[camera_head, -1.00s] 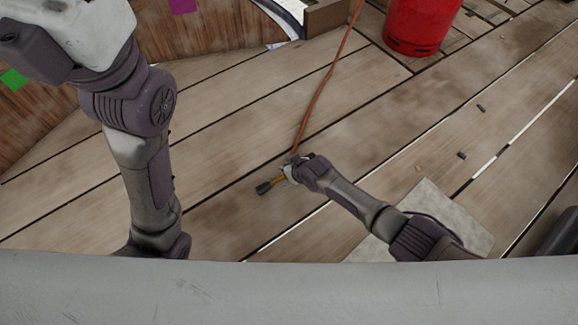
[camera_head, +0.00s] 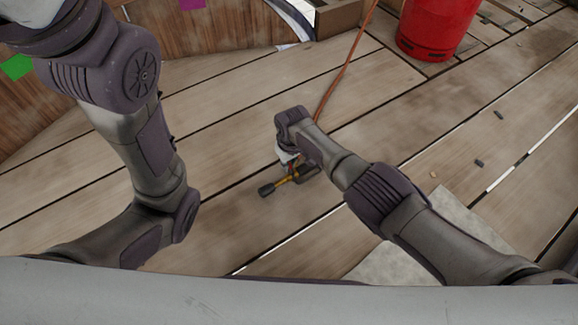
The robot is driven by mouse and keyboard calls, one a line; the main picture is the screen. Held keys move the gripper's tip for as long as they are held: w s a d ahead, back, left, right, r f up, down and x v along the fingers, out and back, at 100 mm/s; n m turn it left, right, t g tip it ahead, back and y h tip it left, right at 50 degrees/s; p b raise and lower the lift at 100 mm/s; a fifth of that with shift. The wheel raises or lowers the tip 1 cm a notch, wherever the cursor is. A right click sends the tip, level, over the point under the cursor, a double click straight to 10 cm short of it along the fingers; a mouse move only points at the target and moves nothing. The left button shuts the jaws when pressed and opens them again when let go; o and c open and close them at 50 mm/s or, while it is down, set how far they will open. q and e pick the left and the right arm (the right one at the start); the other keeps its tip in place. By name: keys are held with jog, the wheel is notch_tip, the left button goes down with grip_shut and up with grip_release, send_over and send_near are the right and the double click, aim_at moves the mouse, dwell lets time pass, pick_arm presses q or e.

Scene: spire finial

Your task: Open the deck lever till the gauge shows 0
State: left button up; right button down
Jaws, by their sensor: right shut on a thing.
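My right gripper (camera_head: 287,157) is low over the plank deck, its fingers mostly hidden by my wrist. It is shut on a torch-like tool (camera_head: 283,183) with a black tip and a brass-coloured shaft. The tip points down and to the left, close to the planks; I cannot tell whether it touches them. My left arm comes in from the left and bends down behind the grey edge at the bottom, so my left gripper is out of view. I cannot make out a deck lever or a gauge.
An orange-brown hose (camera_head: 346,70) runs from the top edge down to behind my right wrist. A red container (camera_head: 437,25) stands at the top right. A pale flat slab (camera_head: 462,219) lies under my right arm. Small dark bits (camera_head: 479,163) lie on the right-hand planks. Curved wooden panelling (camera_head: 225,35) borders the upper left.

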aim_at(290, 166)
dwell(0.3)
jog(key=c, duration=1.2)
grip_release()
notch_tip(290, 166, up, 12)
jog(key=shift+s+d, duration=0.25)
jog(key=shift+s, duration=0.2)
